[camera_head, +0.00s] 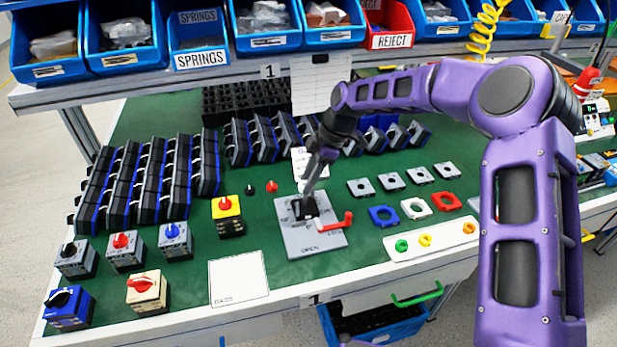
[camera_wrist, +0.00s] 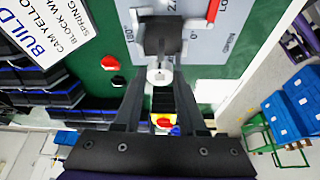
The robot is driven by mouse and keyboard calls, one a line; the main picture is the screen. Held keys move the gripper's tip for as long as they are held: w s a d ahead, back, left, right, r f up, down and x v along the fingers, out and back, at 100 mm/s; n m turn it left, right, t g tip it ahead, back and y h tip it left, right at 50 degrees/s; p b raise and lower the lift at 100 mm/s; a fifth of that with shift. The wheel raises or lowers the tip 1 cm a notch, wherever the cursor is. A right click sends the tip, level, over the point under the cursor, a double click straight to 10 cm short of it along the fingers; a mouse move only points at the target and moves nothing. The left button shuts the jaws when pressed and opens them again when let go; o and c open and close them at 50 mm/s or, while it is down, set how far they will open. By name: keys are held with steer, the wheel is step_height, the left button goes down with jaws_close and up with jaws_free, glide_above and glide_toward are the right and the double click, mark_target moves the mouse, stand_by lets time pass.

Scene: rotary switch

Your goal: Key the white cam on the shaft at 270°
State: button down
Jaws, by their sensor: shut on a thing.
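The grey fixture plate (camera_head: 315,240) lies on the green bench top, with "OPEN" printed near its front. A dark block (camera_head: 304,206) stands on the plate, and a red lever (camera_head: 335,221) sticks out to its right. My gripper (camera_head: 309,188) is directly above this block, pointing down. In the wrist view a small white part (camera_wrist: 160,74), apparently the white cam, sits between the fingertips, close to the dark block (camera_wrist: 162,38). The fingers are shut on it. The shaft is hidden, and I cannot tell whether the cam touches it or how it is turned.
A yellow-topped switch (camera_head: 227,215) and small black and red knobs (camera_head: 271,187) stand left of the plate. Blue, white and red rings (camera_head: 446,202) lie to its right. Black-and-blue modules (camera_head: 265,140) stand behind. A white pass sheet (camera_head: 238,278) lies in front.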

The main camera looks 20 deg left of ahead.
steer(key=shift+f+b, duration=0.4)
steer(key=shift+f, duration=0.3)
steer(key=shift+c, duration=2)
jaws_free()
steer(key=shift+r, duration=0.1)
